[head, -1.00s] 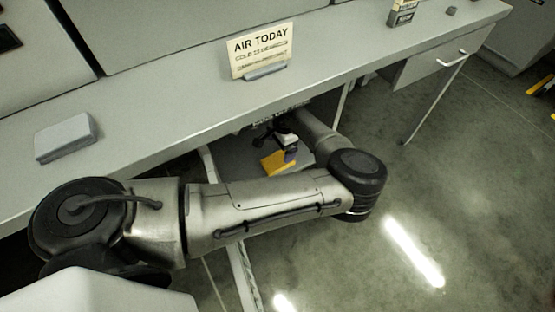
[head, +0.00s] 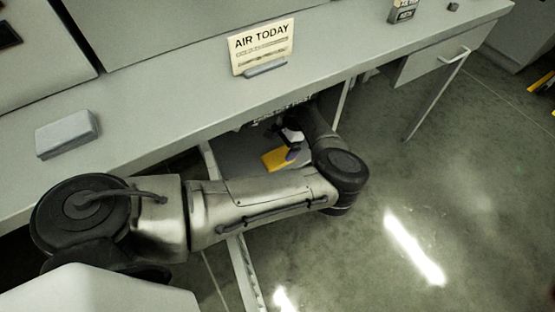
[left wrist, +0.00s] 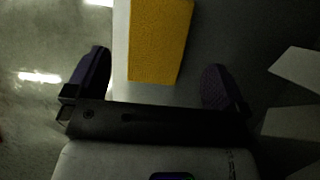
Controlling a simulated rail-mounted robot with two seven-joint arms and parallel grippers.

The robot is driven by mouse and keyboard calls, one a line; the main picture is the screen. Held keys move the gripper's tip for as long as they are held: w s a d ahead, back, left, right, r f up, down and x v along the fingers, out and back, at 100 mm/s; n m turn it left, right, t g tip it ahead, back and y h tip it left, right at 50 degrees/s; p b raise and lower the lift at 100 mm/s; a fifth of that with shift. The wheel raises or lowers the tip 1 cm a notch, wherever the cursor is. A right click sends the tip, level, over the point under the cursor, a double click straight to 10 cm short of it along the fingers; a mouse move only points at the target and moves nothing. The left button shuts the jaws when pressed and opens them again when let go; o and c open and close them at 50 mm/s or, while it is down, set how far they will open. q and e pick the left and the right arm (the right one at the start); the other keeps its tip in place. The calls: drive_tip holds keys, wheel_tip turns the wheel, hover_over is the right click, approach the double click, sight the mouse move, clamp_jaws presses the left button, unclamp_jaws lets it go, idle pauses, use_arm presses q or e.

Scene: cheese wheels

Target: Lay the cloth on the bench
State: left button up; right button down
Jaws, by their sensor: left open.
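A flat yellow piece, seemingly the cloth (head: 274,159), lies on a grey surface low under the front edge of the bench (head: 180,105). My left gripper (head: 289,148) is beside it, partly shadowed below the bench edge. In the left wrist view, the textured yellow cloth (left wrist: 160,40) shows beyond and between the two dark, spread fingers of my left gripper (left wrist: 155,78). The fingers are open, with a gap on each side of the cloth; I cannot tell how far it is in depth. My right gripper is not in view.
A grey block (head: 67,135) sits at the bench's left. A sign reading "AIR TODAY" (head: 262,45) stands mid-bench, with a small box (head: 403,11) at the far right. Bench top between block and sign is clear. An open drawer front (head: 432,62) is at right.

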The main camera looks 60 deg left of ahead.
sight(278, 157)
use_arm(q)
drive_tip(key=shift+s+f+b, duration=0.1)
drive_tip(key=shift+f+b, duration=0.2)
drive_tip(key=shift+f, duration=0.3)
drive_tip(key=b+x, duration=0.2)
drive_tip(key=x, duration=0.2)
drive_tip(key=shift+d, duration=0.15)
drive_tip(key=shift+f, duration=0.1)
drive_tip(key=shift+c, duration=0.8)
drive_tip(key=c, duration=0.6)
drive_tip(key=shift+c, duration=1.2)
